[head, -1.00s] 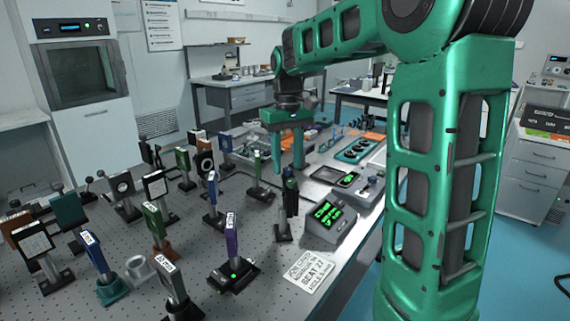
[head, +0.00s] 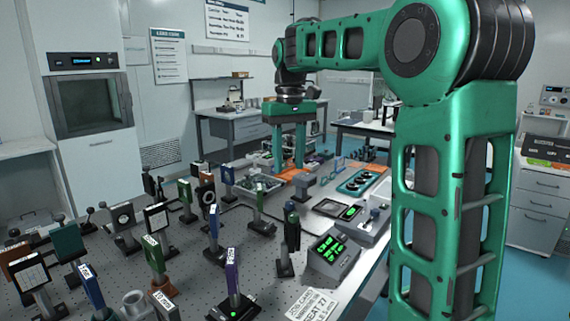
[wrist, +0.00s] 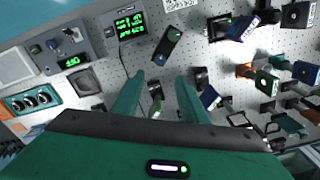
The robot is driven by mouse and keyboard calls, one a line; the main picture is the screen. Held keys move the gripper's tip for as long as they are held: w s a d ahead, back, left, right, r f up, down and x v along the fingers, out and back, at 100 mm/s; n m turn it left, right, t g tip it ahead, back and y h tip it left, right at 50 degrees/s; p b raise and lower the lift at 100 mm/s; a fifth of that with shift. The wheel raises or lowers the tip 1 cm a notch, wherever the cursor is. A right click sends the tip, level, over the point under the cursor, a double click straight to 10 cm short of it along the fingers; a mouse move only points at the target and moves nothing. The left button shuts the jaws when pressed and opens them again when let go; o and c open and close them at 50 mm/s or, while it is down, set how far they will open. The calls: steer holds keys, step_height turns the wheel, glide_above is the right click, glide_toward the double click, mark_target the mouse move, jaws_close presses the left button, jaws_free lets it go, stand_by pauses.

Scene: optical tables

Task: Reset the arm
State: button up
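My gripper (head: 288,165) hangs from my green arm with its fingers pointing down over the far part of the optical table. Its two teal fingers are apart, with nothing between them. The wrist view also shows the open gripper (wrist: 160,78), with a dark post-mounted optic (wrist: 155,92) visible below and between the fingers. The gripper is above the table top, and I see no contact with any item. My arm reaches in from the right of the head view, bent at the elbow.
The perforated table (head: 190,245) holds several post-mounted optics, including a purple one (head: 232,270). A meter with green digits (head: 331,252) and a box with round dials (head: 362,181) stand at its right side. Blue floor (head: 535,270) lies beyond the right edge.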

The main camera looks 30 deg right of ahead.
steer(key=s+d+f+m, duration=0.1)
steer(key=s+f+m, duration=0.1)
steer(key=s+f, duration=0.4)
steer(key=s+d+f+m, duration=0.1)
steer(key=s+f, duration=0.6)
steer(key=s, duration=0.8)
steer(key=s+d+f+m, duration=0.1)
steer(key=s+f+m, duration=0.2)
steer(key=s+f, duration=0.4)
steer(key=s, duration=0.3)
steer(key=shift+s+d, duration=0.2)
steer(key=shift+w, duration=0.1)
steer(key=shift+w+f, duration=0.25)
steer(key=shift+w, duration=0.25)
